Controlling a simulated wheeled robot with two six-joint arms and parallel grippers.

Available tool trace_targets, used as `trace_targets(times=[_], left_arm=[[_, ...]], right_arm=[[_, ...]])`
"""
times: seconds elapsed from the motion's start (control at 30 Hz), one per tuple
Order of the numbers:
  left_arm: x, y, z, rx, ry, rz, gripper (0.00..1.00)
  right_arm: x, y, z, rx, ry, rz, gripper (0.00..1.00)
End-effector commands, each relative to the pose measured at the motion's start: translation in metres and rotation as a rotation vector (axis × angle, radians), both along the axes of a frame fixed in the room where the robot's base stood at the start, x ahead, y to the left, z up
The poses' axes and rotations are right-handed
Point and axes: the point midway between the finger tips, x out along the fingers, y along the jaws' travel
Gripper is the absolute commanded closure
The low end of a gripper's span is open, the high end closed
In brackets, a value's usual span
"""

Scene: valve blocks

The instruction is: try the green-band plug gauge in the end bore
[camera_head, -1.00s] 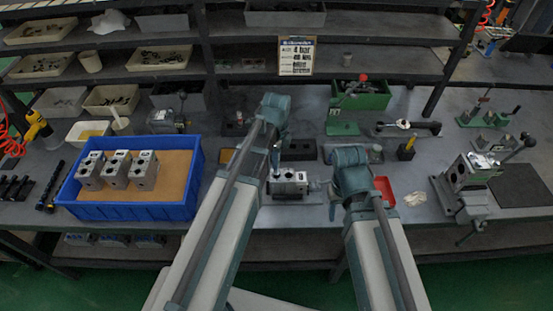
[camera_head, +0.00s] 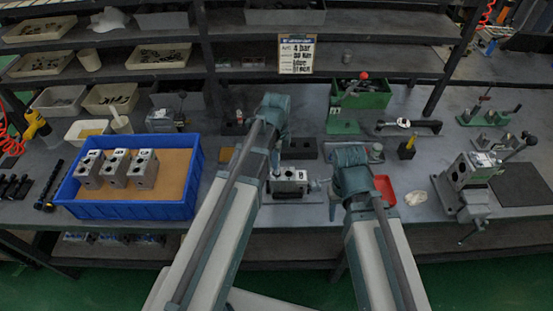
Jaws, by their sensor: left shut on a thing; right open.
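A grey metal valve block (camera_head: 289,186) stands on the bench at centre, with bores in its top. My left gripper (camera_head: 275,168) is at the block's upper left, partly hidden behind my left arm. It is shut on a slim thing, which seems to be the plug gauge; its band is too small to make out. I cannot tell whether the gauge touches a bore. My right gripper (camera_head: 318,186) is open beside the block's right side, small and partly hidden by my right arm.
A blue tray (camera_head: 130,210) with three valve blocks (camera_head: 117,168) stands at left. A red tray (camera_head: 385,190) lies right of my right arm. A vise with a block (camera_head: 462,175) is at far right. A green bin (camera_head: 362,97) stands at the back.

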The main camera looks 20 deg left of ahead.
Motion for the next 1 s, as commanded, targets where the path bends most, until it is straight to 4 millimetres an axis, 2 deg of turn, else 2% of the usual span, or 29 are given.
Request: trace_targets(times=[1.0], left_arm=[[0.000, 0.000, -0.020, 0.000, 0.000, 0.000, 1.00]], right_arm=[[0.000, 0.000, -0.020, 0.000, 0.000, 0.000, 0.50]])
